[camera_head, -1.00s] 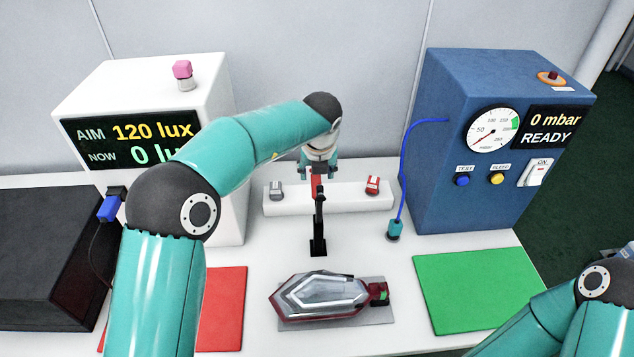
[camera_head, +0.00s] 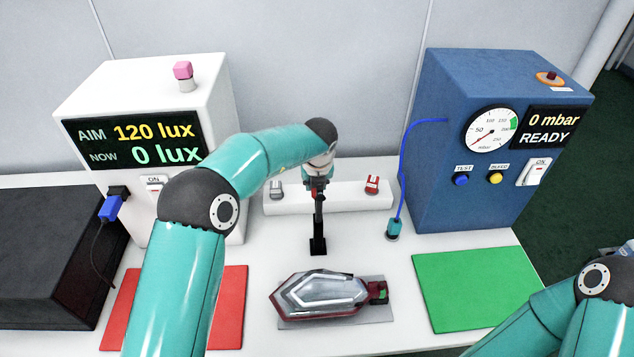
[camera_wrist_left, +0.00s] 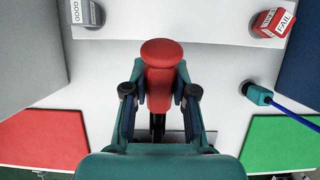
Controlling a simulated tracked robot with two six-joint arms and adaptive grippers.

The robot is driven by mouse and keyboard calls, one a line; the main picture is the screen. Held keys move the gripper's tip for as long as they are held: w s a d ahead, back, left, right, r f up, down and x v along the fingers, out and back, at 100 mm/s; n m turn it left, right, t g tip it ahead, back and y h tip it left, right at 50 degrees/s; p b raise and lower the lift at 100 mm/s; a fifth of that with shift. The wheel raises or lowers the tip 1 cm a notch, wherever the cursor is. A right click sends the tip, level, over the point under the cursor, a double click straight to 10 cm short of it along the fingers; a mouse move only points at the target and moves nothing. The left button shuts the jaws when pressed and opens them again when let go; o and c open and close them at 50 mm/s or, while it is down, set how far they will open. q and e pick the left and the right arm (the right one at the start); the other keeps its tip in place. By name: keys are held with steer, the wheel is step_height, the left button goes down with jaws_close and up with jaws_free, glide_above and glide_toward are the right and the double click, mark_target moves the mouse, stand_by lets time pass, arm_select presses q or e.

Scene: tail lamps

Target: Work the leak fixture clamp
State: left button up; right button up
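The clamp (camera_head: 318,226) is a black upright post behind the lamp. Its red handle (camera_wrist_left: 160,62) stands up in the left wrist view and is mostly hidden in the head view. My left gripper (camera_head: 317,183) is at the top of the clamp. The tail lamp (camera_head: 320,295), clear with dark red edges, lies on a grey plate (camera_head: 335,321) in front of the clamp. My right gripper is out of view.
A white block with a grey stamp (camera_head: 276,189) and a red FAIL stamp (camera_head: 371,184) stands behind. A blue tester (camera_head: 480,150) reads 0 mbar, READY. A blue hose plug (camera_head: 393,229) stands beside it. Red (camera_head: 230,300) and green (camera_head: 470,285) mats lie either side.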

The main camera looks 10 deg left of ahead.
arm_select(q)
jaws_close()
steer(key=t+b, duration=0.1)
steer(key=b, duration=0.2)
steer(key=shift+s+r, duration=0.1)
steer(key=shift+s, duration=0.1)
steer(key=shift+d+r, duration=0.1)
steer(key=shift+r, duration=0.1)
steer(key=shift+r+t, duration=0.1)
steer(key=shift+t, duration=0.2)
steer(key=o, duration=0.7)
jaws_free()
steer(key=shift+s, duration=0.1)
steer(key=shift+r, duration=0.15)
